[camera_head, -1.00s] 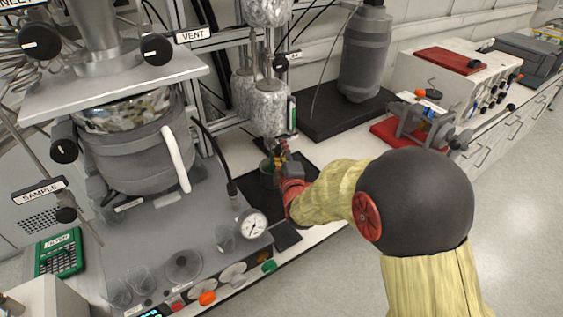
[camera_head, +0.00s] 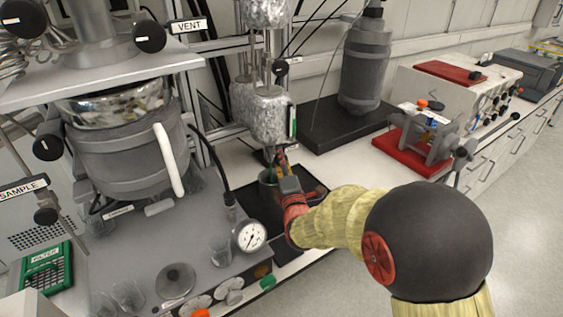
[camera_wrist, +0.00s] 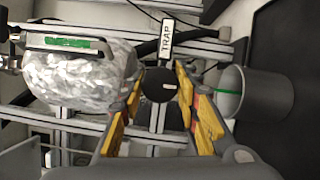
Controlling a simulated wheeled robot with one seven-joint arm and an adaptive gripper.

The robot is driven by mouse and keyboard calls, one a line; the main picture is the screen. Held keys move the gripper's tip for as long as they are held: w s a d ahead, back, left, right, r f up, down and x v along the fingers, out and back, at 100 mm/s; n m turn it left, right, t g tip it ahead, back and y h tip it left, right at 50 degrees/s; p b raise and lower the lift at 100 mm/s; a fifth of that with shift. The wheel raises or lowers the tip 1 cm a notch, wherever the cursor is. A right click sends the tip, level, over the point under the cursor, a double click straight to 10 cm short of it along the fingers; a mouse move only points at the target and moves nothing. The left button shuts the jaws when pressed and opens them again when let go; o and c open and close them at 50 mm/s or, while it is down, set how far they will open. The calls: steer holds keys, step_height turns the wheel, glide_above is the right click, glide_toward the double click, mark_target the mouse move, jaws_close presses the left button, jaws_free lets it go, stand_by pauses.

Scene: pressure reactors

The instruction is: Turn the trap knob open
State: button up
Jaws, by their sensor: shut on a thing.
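The trap knob (camera_wrist: 163,85) is a round black knob with a light mark, in the middle of the wrist view. The foil-wrapped vessel also shows left of the knob in the wrist view (camera_wrist: 75,80).
A grey cup (camera_wrist: 258,93) is right of the fingers in the wrist view. Metal frame bars run behind the knob. In the head view, a pressure gauge (camera_head: 250,236) and grey reactor (camera_head: 130,155) stand left, a red-based clamp (camera_head: 425,140) right.

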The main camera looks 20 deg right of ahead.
steer(key=shift+f, duration=0.1)
steer(key=o, duration=1.2)
steer(key=shift+c, duration=0.2)
steer(key=shift+r+m+g+p, duration=0.3)
steer(key=shift+m+p, duration=0.3)
steer(key=shift+p, duration=0.4)
steer(key=m+p, duration=0.2)
steer(key=p, duration=0.1)
steer(key=shift+r+g, duration=0.1)
steer(key=shift+g, duration=0.3)
steer(key=m+g+y+p, duration=0.1)
steer(key=m+p, duration=0.3)
steer(key=p, duration=0.4)
steer(key=shift+m+g, duration=0.4)
steer(key=shift+g, duration=0.1)
steer(key=m+y+p, duration=0.1)
steer(key=m+p, duration=0.1)
steer(key=p, duration=0.3)
steer(key=m+g+y+p, duration=0.1)
steer(key=m+p, duration=0.1)
steer(key=p, duration=0.3)
steer(key=shift+d+g, duration=0.1)
steer(key=shift+g, duration=0.2)
steer(key=m+y+p, duration=0.1)
steer(key=m+p, duration=0.1)
steer(key=p, duration=0.4)
steer(key=shift+g+y, duration=0.3)
